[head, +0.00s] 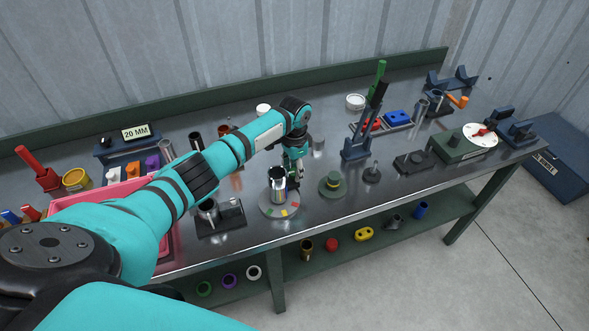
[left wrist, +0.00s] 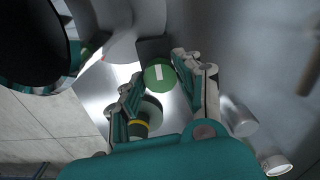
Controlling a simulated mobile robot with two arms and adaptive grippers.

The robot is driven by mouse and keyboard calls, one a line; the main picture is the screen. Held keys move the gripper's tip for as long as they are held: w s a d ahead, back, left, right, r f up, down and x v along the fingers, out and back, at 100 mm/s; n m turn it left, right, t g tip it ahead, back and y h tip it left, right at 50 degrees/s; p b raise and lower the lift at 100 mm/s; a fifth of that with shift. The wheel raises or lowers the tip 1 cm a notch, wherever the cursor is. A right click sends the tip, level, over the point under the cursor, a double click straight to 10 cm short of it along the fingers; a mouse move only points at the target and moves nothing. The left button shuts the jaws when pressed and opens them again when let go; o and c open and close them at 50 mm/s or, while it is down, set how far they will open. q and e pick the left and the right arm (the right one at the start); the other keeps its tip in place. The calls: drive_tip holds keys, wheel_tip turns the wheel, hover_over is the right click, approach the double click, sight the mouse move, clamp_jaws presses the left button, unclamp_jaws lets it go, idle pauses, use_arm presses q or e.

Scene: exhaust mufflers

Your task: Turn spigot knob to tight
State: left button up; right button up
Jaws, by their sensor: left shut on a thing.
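The green spigot knob (left wrist: 160,75), with a white mark on its face, sits between my left gripper's fingers (left wrist: 158,82) in the left wrist view. The gripper is shut on it. In the head view my left gripper (head: 294,181) reaches down just right of the shiny metal spigot (head: 278,182), which stands upright on a round grey plate (head: 275,210) with coloured patches. The fingers mostly hide the knob there. I cannot read how tight the knob is. My right gripper is not in view.
A green stepped piece with a yellow band (head: 333,184) stands close right of the gripper. A dark clamp fixture (head: 356,145) and a dial gauge box (head: 462,145) are farther right. A pink tray (head: 165,240) lies left, partly behind my arm. The bench's front edge is near.

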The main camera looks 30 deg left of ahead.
sight(294, 171)
use_arm(q)
drive_tip(key=o, duration=0.9)
drive_tip(key=shift+r, duration=0.15)
wheel_tip(294, 171, up, 12)
drive_tip(key=shift+f, duration=0.1)
